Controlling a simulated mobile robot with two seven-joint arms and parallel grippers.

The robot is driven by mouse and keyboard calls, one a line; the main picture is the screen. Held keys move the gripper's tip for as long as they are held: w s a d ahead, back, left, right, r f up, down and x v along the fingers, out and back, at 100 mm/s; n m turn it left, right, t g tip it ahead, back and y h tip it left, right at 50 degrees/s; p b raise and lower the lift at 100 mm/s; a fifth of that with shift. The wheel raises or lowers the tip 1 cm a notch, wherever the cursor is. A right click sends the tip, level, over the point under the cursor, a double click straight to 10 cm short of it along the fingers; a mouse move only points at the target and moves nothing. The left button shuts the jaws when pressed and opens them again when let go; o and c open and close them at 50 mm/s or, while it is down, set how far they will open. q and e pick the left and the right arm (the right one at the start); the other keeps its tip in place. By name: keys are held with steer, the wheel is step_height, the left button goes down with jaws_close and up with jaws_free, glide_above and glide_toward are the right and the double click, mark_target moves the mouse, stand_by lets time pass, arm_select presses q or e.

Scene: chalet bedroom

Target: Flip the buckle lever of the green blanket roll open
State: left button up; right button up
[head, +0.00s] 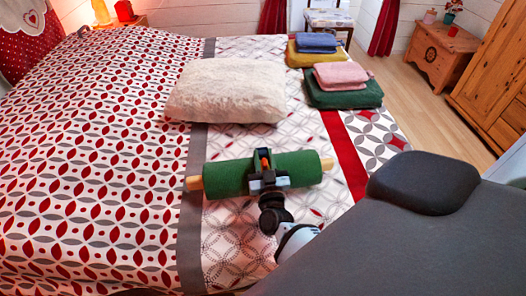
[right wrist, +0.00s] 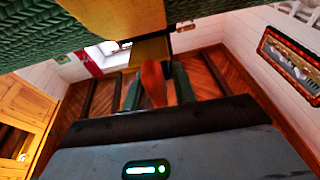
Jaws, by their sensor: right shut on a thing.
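The green blanket roll (head: 298,167) lies crosswise on the bed, with pale wooden ends showing at both sides. Its orange-red buckle lever (head: 264,153) stands up at the middle of the roll. My right gripper (head: 264,165) reaches over the roll from the front and is shut on the lever. In the right wrist view the lever (right wrist: 153,82) sits between the two fingers, with a tan strap (right wrist: 150,48) and the green knit of the roll (right wrist: 40,35) above it. The buckle's base is mostly hidden by my gripper. My left gripper is not in view.
The roll rests on the patterned bed (head: 100,170). A cream pillow (head: 228,90) lies behind it. Folded green (head: 345,98), pink (head: 342,75), yellow (head: 315,56) and blue (head: 316,41) textiles are stacked behind right. The bed's left side is clear.

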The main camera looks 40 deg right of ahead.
steer(key=o, duration=1)
steer(key=shift+f, duration=0.15)
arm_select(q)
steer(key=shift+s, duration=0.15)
arm_select(e)
steer(key=v, duration=0.7)
steer(key=shift+s+a, duration=0.2)
steer(key=shift+s, duration=0.15)
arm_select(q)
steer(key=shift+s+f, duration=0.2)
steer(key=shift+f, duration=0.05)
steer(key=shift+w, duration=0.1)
